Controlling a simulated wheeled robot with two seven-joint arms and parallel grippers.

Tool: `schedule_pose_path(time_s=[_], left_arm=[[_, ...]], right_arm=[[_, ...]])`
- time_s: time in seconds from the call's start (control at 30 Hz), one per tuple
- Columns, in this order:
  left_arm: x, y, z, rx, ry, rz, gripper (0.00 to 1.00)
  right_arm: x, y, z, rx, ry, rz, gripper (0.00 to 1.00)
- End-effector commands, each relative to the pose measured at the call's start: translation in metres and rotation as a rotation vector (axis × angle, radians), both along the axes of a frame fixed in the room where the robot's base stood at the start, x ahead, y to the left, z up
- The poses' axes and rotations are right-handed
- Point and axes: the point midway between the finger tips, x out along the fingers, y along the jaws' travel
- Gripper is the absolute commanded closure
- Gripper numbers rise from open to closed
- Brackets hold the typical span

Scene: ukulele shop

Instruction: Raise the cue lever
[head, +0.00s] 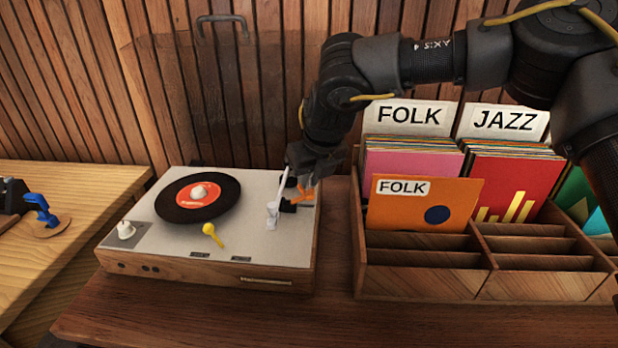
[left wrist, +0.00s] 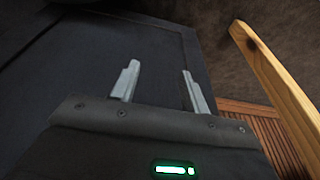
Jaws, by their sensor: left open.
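The turntable (head: 255,225) is a pale deck in a wooden case, with a black record (head: 180,212) with a red label on it. Its white tonearm (head: 283,184) stands at the deck's right side. A small orange piece (head: 303,194), perhaps the cue lever, shows beside the tonearm, right under my right gripper (head: 300,182). The gripper points down there, and its dark fingers blend together, so I cannot tell whether it is open or touching the piece. My left gripper (left wrist: 160,78) is open and empty in the left wrist view, away from the turntable.
A yellow round-headed lever (head: 210,232) sits at the deck's front, and a white knob (head: 125,229) at its left. A wooden record crate (head: 425,284) stands close on the right. A clear raised lid (head: 225,95) is behind. A wooden bench (head: 50,250) is at left.

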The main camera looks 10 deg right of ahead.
Motion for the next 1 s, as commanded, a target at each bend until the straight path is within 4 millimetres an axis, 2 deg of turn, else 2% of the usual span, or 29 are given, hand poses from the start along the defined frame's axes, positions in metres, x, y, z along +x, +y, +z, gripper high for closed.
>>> schedule_pose_path(time_s=[0.2,0.23,0.47,0.63,1.0], left_arm=[[0.003,-0.001,0.003,-0.001,-0.008,-0.002,0.55],[0.006,-0.001,-0.001,0.001,-0.007,-0.005,0.55],[0.001,-0.001,-0.049,0.003,0.03,-0.008,0.55],[-0.012,0.003,-0.086,0.009,0.054,-0.012,0.55],[-0.06,0.026,-0.156,0.038,0.099,-0.026,0.55]], right_arm=[[0.0,0.0,0.002,0.002,0.007,0.0,1.0],[0.001,0.0,0.003,0.002,0.012,0.0,1.0],[0.004,-0.001,0.005,0.015,0.077,-0.001,1.0],[0.005,-0.001,0.005,0.026,0.125,-0.001,1.0],[0.009,-0.002,0.003,0.043,0.211,-0.002,1.0]])
